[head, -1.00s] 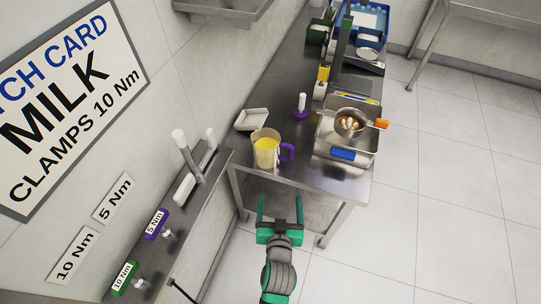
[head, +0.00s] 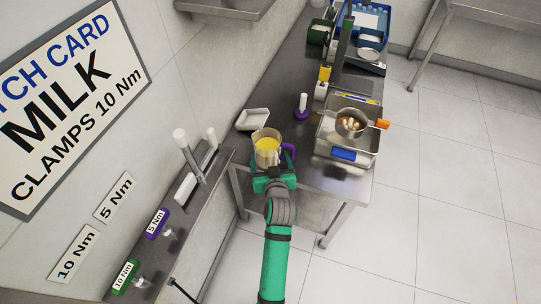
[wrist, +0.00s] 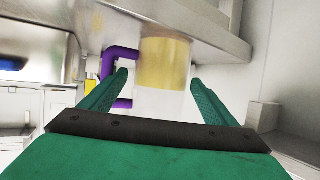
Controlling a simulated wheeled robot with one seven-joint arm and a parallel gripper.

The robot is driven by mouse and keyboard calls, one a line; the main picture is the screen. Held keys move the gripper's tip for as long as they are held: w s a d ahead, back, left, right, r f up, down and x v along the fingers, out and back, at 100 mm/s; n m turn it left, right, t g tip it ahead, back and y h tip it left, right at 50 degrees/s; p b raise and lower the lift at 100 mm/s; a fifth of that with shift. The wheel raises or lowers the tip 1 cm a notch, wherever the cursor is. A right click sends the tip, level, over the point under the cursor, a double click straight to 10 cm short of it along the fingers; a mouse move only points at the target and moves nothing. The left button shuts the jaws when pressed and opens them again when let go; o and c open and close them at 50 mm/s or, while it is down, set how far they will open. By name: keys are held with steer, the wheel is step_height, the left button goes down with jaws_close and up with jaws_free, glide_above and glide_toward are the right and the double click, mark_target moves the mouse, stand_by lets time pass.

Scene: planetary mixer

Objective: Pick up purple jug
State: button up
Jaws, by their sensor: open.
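The jug is a clear container with yellow contents and a purple handle. In the head view the jug (head: 267,146) stands near the front edge of the steel table. In the wrist view the jug (wrist: 165,62) lies ahead between the fingers, with its purple handle (wrist: 108,64) at the left. My gripper (head: 272,170) is at the near side of the jug, its fingertips hidden or hard to separate from it. The wrist view shows my gripper (wrist: 158,80) open, green fingers apart, with nothing clearly clamped between them.
A white tray (head: 246,122) lies left of the jug. A purple-based white peg (head: 302,106) stands behind it. A steel tray (head: 327,143) with a pot (head: 350,122) is at the right. A wall-side shelf with torque tools (head: 156,223) is at the left.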

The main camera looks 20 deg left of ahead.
mark_target(266, 138)
steer(key=shift+x, duration=2.6)
steer(key=shift+a+r, duration=0.2)
steer(key=c, duration=1.6)
steer(key=shift+o, duration=0.2)
steer(key=shift+r, duration=0.5)
step_height(266, 138, up, 3)
steer(key=shift+s+f, duration=0.1)
steer(key=shift+f, duration=0.05)
steer(key=s+d+r, duration=0.2)
steer(key=s+r, duration=0.9)
steer(key=s, duration=0.2)
steer(key=shift+s+d+r, duration=0.2)
steer(key=shift+s+d, duration=0.1)
steer(key=shift+d, duration=0.1)
